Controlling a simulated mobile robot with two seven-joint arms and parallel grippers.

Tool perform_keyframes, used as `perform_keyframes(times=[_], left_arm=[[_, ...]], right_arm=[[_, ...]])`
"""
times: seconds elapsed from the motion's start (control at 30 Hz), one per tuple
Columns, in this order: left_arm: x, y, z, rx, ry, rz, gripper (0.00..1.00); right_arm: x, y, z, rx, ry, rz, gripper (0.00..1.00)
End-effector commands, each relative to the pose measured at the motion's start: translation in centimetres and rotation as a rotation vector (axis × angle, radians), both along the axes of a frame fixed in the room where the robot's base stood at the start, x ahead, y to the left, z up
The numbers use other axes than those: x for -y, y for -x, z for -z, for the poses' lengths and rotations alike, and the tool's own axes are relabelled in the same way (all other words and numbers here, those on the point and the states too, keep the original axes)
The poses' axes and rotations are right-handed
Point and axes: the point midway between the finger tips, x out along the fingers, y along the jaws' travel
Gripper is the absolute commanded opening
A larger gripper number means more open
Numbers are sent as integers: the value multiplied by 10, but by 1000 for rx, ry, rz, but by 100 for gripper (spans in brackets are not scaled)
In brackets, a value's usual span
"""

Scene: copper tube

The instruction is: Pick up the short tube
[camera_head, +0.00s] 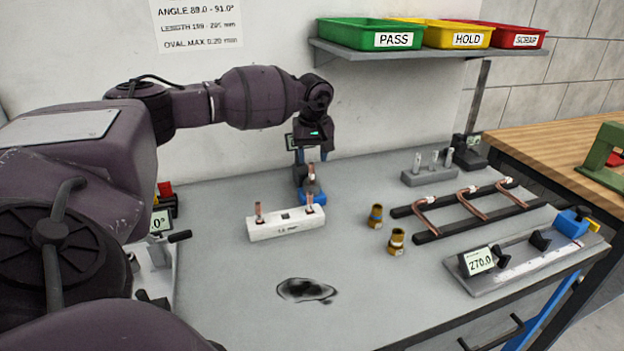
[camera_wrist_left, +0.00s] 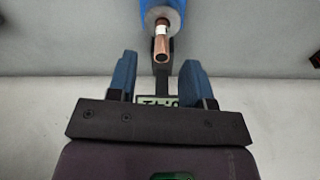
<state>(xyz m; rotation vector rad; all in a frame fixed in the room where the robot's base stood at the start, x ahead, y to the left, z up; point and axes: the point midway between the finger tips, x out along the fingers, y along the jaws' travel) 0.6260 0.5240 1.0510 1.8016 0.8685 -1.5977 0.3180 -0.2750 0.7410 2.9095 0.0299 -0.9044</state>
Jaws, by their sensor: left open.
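A short copper tube (camera_head: 311,171) with a pale band stands upright in a small blue-based holder (camera_head: 313,195) near the back wall. My left gripper (camera_head: 312,156) is open and points down just above and behind the tube. Its two blue fingers in the left wrist view (camera_wrist_left: 158,65) are spread to either side of the tube's line, with nothing between them. My right gripper is not in view.
Two brass fittings (camera_head: 396,241) stand right of the white block. Bent copper tubes lie on a black rack (camera_head: 440,228) farther right, with a measuring fixture (camera_head: 525,262) in front. Green, yellow and red bins sit on a shelf (camera_head: 430,51). The front table centre has only a dark stain.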

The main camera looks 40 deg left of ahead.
Motion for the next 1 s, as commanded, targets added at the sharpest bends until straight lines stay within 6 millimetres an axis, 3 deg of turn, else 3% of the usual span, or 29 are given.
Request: perform_keyframes(times=[0.27,0.53,0.8,0.87,1.0], left_arm=[[-1,0,19,-1,1,0,46],[-4,-1,55,-1,2,0,46],[-5,-2,60,2,1,0,46],[-5,-2,60,2,1,0,40],[-5,-2,60,2,1,0,19]], right_arm=[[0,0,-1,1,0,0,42],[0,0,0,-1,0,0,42],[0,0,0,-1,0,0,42],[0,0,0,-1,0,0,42],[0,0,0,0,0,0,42]])
